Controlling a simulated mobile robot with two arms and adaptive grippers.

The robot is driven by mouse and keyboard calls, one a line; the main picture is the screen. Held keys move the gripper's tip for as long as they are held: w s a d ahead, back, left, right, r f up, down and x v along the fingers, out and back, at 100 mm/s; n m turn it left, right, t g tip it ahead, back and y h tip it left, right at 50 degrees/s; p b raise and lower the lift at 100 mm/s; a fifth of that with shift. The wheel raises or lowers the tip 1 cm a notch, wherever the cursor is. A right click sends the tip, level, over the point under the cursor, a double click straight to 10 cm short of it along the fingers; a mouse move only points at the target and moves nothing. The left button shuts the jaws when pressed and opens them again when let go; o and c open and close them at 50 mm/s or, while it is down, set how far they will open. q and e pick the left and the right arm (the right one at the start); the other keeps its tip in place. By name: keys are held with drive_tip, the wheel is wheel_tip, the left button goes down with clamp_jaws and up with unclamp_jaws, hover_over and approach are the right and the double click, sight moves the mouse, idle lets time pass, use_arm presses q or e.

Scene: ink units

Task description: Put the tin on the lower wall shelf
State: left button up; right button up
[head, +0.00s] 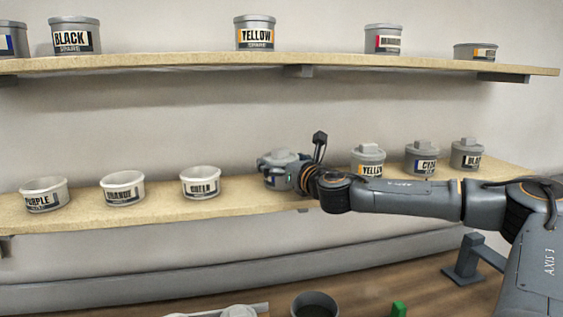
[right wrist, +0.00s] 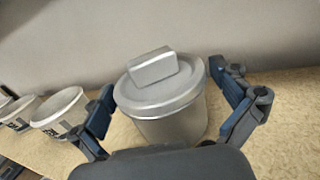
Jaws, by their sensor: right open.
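A grey lidded tin (right wrist: 172,112) with a block-shaped knob stands upright on the lower wall shelf (head: 80,216). In the right wrist view it sits between the two fingers of my right gripper (right wrist: 160,82). The fingers are spread to either side of it, with a visible gap at the left finger; contact on the right is hard to tell. My left gripper is not in view.
Open tubs labelled purple (head: 44,196), orange (head: 123,188) and green (head: 200,183) stand left on the lower shelf. Lidded tins, yellow (head: 368,162), cyan (head: 421,160) and black (head: 467,156), stand right. The upper shelf (head: 180,62) holds several more tins. A dark pot (head: 314,304) is below.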

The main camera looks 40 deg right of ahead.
sight(287, 160)
drive_tip(key=shift+r, duration=0.2)
drive_tip(key=shift+s+d+r, duration=0.1)
drive_tip(key=shift+s+d, duration=0.05)
drive_tip(key=shift+s, duration=1)
drive_tip(key=shift+s+a, duration=0.3)
drive_tip(key=shift+a, duration=0.25)
drive_tip(key=s+b, duration=0.3)
drive_tip(key=shift+s+a+f+b, duration=0.1)
drive_tip(key=shift+a+f+b, duration=0.2)
drive_tip(key=shift+f, duration=0.1)
drive_tip(key=b+v, duration=0.2)
drive_tip(key=v, duration=0.3)
drive_tip(key=shift+s+a+r, duration=0.15)
drive_tip(key=shift+s+r, duration=0.05)
drive_tip(key=shift+s, duration=0.2)
